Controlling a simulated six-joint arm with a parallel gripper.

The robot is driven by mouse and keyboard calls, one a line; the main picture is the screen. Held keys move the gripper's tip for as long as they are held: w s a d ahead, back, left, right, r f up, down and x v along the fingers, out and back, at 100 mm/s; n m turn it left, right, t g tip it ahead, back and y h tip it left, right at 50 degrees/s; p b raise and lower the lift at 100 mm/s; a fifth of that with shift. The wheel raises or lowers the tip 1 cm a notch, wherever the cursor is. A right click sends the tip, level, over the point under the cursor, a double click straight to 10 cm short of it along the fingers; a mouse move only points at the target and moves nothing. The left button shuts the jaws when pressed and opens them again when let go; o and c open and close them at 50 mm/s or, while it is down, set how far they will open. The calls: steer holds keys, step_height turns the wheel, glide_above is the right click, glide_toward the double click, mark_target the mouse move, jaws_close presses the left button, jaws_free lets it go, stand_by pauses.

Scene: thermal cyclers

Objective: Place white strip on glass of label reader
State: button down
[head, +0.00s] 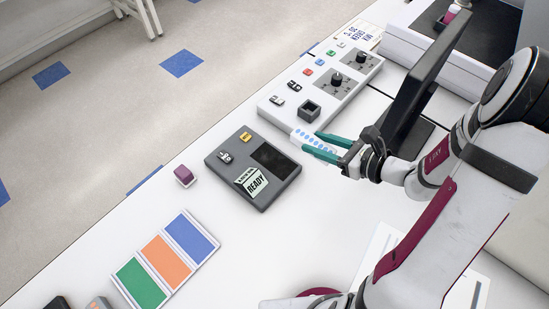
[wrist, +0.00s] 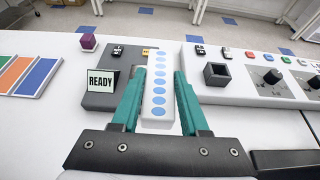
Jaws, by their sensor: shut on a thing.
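My gripper (head: 328,148) has green fingers and is shut on the white strip (head: 305,140), which carries a row of blue dots. In the wrist view the strip (wrist: 160,85) points away from me between the fingers (wrist: 158,100). The label reader (head: 254,168) is a dark grey box with a black glass (head: 273,159), a "READY" display (head: 252,182) and small buttons. In the head view the strip is to the upper right of the reader, apart from the glass in the picture. In the wrist view the strip and a finger cover the glass; its height above the bench cannot be told.
A control panel (head: 348,93) with knobs, coloured buttons and a square dark socket (head: 310,111) lies beyond the strip. A purple cube (head: 184,175) and a green, orange and blue panel (head: 165,259) lie left of the reader. A dark screen (head: 425,90) stands behind my gripper.

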glide_above(278, 164)
steer(key=f, duration=0.5)
steer(key=shift+s+d+f, duration=0.1)
steer(key=shift+d+f, duration=0.1)
steer(key=shift+f, duration=0.05)
steer(key=shift+a+f, duration=0.2)
steer(key=shift+f, duration=1.95)
steer(key=shift+f, duration=0.1)
steer(key=shift+c, duration=2.1)
jaws_free()
